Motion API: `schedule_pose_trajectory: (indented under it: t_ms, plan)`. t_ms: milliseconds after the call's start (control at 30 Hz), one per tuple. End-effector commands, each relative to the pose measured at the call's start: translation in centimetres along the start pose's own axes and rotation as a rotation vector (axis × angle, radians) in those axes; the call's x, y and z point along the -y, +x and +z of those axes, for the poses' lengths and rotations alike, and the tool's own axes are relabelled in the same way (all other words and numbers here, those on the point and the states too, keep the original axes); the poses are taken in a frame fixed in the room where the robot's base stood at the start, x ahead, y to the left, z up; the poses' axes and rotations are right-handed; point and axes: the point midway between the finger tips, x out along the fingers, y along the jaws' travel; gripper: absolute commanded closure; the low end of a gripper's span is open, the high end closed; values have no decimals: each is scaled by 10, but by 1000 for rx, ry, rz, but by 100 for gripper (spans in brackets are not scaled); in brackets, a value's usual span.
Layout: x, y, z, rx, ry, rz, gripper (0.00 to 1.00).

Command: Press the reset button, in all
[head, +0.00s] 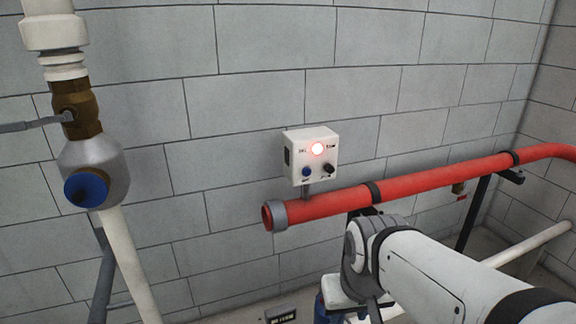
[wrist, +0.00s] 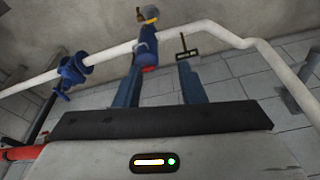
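A white control box (head: 311,153) is mounted above the end of the red pipe, against the block wall, in the head view. The labels are too small to read, so I cannot tell which control is marked reset. My gripper (wrist: 160,78) shows two blue fingers spread apart with nothing between them in the wrist view. It is low and away from the box, which is not in the wrist view.
The red pipe (head: 412,184) runs right from below the box. A white vertical pipe with a brass valve (head: 76,108) and blue-capped fitting (head: 88,188) stands at left. The wrist view shows a white pipe (wrist: 203,31) and blue valve (wrist: 73,70). The wall around the box is clear.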

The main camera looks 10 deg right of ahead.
Motion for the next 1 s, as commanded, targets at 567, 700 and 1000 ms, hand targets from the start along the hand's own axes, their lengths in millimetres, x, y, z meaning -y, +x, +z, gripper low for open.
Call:
schedule_pose_trajectory:
  t_ms: [567,700,1000]
  plan:
    - [0,0,0,0,0,0,100]
    - [0,0,0,0,0,0,100]
    - [0,0,0,0,0,0,100]
